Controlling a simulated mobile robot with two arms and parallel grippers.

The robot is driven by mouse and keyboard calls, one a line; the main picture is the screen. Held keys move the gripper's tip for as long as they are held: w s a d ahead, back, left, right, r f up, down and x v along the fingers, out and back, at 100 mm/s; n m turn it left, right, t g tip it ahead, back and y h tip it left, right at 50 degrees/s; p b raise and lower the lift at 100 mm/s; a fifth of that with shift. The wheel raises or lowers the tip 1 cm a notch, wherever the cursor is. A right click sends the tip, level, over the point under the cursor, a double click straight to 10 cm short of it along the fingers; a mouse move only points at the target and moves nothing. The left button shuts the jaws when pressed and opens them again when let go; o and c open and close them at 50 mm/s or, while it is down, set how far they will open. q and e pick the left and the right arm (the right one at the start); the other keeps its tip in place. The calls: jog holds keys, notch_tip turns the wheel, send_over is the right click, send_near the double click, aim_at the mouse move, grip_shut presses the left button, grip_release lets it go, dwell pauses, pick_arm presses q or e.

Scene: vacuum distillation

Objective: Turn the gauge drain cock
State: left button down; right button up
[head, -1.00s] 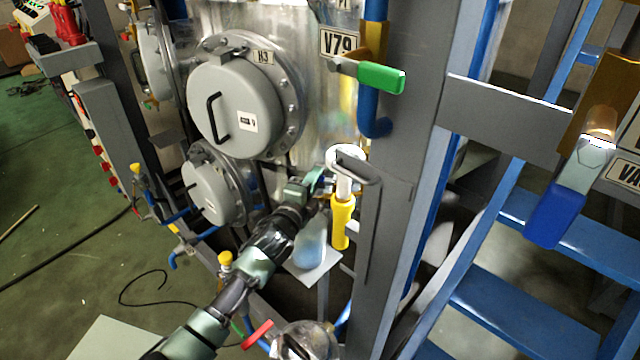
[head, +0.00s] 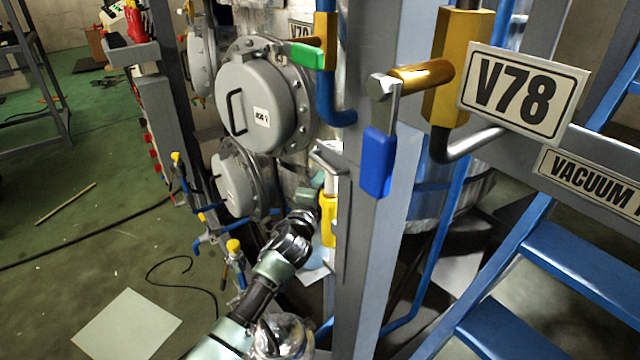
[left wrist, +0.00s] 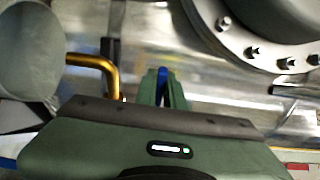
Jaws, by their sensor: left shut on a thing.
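My left gripper (head: 316,188) reaches in beside the steel vessel, close to the grey post and a yellow sleeve (head: 328,218). In the left wrist view its two green fingers (left wrist: 163,88) are closed around a narrow blue piece (left wrist: 162,76), which looks like a cock's handle. Only a thin strip of it shows between the fingers. A bent brass pipe (left wrist: 98,63) runs just left of the fingers. In the head view the held piece is hidden, so the cock's angle cannot be told. My right gripper is not in view.
The grey post (head: 362,270) stands right beside my left arm. Valve V78's blue lever (head: 377,162) hangs in front of it, and a green lever (head: 308,57) is above. Round grey hatches (head: 258,107) bolt to the vessel. Blue stairs (head: 570,262) are at right; open floor at left.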

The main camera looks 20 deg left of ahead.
pick_arm(q)
jog(key=c, duration=1.5)
grip_release()
jog(key=shift+s, duration=0.1)
jog(key=s, duration=0.7)
jog(key=shift+s+d, duration=0.3)
